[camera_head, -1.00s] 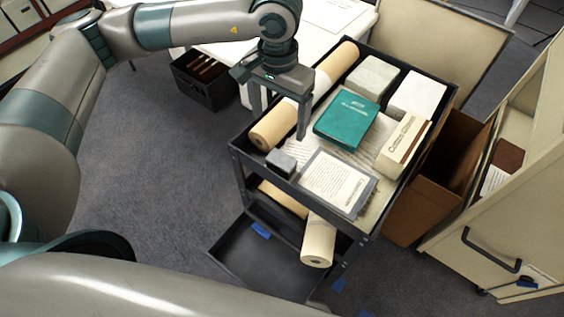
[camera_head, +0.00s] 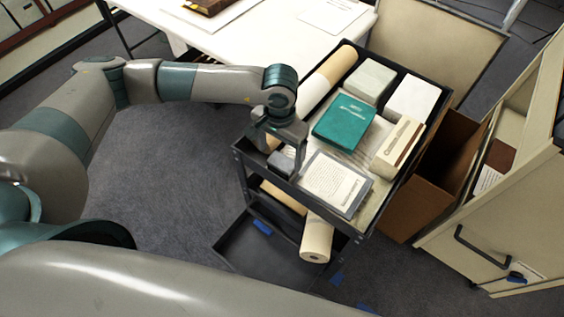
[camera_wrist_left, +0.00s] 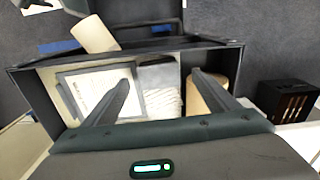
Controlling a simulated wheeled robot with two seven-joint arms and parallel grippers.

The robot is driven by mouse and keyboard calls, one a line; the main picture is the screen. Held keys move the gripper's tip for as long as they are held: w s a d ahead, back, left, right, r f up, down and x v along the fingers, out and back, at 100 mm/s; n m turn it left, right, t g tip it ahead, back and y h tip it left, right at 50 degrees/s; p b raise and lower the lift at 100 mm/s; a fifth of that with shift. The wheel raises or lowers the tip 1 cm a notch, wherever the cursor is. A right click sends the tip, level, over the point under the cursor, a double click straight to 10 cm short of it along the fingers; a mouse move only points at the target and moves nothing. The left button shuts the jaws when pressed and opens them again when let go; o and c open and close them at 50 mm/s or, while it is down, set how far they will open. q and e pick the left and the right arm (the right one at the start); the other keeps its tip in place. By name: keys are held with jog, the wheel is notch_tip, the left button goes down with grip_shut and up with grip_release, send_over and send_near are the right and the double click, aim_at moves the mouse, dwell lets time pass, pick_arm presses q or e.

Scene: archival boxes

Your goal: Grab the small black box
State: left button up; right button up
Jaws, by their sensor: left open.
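The small dark grey-black box (camera_head: 281,163) sits on the top tray of the black cart (camera_head: 352,232), near its left front corner. In the left wrist view the box (camera_wrist_left: 158,76) shows as a grey block between and beyond my two fingers. My left gripper (camera_head: 282,152) is open and is over the cart's left side, right at the box. The gripper partly hides the box's far side in the head view. I cannot tell whether the fingers touch it. My right gripper is not in view.
A framed document (camera_head: 334,183) lies just right of the box. A teal book (camera_head: 343,121), pale boxes (camera_head: 369,80) and a long paper roll (camera_head: 328,78) share the tray. A cardboard box (camera_head: 436,185) and cream cabinet (camera_head: 500,222) stand right. Floor left of the cart is clear.

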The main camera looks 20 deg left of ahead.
aim_at(282, 161)
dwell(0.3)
pick_arm(q)
jog(key=shift+d+f+p, duration=0.15)
jog(key=shift+f+p, duration=0.6)
jog(key=shift+p, duration=0.2)
notch_tip(282, 161, down, 3)
jog(key=shift+w+r+p, duration=0.1)
jog(key=shift+w+p, duration=0.05)
jog(key=shift+p, duration=0.6)
jog(key=shift+f, duration=0.45)
jog(key=c, duration=1.1)
jog(key=shift+r, duration=0.15)
